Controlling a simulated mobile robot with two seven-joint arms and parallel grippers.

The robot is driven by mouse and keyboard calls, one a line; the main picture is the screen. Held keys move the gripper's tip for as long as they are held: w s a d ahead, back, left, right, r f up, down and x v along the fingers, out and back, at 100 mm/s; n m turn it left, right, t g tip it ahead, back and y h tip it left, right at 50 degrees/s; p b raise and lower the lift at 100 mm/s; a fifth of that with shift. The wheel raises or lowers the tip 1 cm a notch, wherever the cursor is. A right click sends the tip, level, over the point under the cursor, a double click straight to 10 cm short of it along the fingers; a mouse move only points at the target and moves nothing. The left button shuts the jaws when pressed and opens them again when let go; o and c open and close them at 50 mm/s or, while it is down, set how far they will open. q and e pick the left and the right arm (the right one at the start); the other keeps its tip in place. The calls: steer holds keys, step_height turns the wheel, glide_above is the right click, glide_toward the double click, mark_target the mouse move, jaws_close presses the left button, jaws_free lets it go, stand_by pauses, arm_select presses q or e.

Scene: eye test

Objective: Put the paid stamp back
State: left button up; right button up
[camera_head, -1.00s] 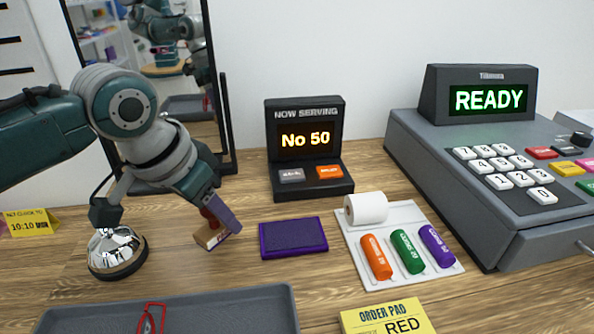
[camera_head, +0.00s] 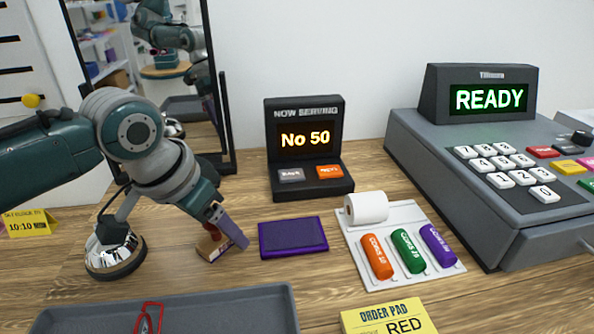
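The stamp, with a red handle and a wooden block (camera_head: 211,247), is at the left-centre of the counter, left of the purple ink pad (camera_head: 292,238). My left gripper (camera_head: 224,224) comes down over it from the upper left. Its fingers are shut on the red handle, and the near finger hides part of the stamp. The block looks tilted and very low over the counter; I cannot tell whether it touches. Its print cannot be read. My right gripper is not in view.
A silver bell (camera_head: 114,250) stands left of the stamp. A grey tray (camera_head: 240,305) lies in front. The now-serving display (camera_head: 307,150), coin-roll board (camera_head: 408,215), order pad (camera_head: 388,320) and cash register (camera_head: 480,170) are to the right. A mirror (camera_head: 228,120) stands behind my arm.

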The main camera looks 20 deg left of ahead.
arm_select(q)
steer(key=shift+r, duration=0.1)
steer(key=shift+r, duration=0.35)
steer(key=p+v, duration=0.3)
steer(key=v, duration=0.8)
steer(key=shift+m, duration=0.3)
steer(key=s+d+f, duration=0.1)
steer(key=s+d, duration=0.1)
steer(key=s, duration=0.2)
steer(key=s+d+f, duration=0.1)
steer(key=s+d, duration=0.2)
steer(key=s+d+f, duration=0.2)
steer(key=s, duration=0.2)
steer(key=shift+s+d+f, duration=0.15)
steer(key=shift+s+d, duration=0.1)
steer(key=shift+s, duration=0.1)
steer(key=shift+n+g+y, duration=0.3)
steer(key=shift+n+g, duration=0.1)
steer(key=shift+n, duration=0.2)
steer(key=s, duration=0.6)
steer(key=shift+a+r, duration=0.2)
steer(key=shift+r, duration=0.05)
steer(key=shift+s+a, duration=0.1)
steer(key=shift+s, duration=0.05)
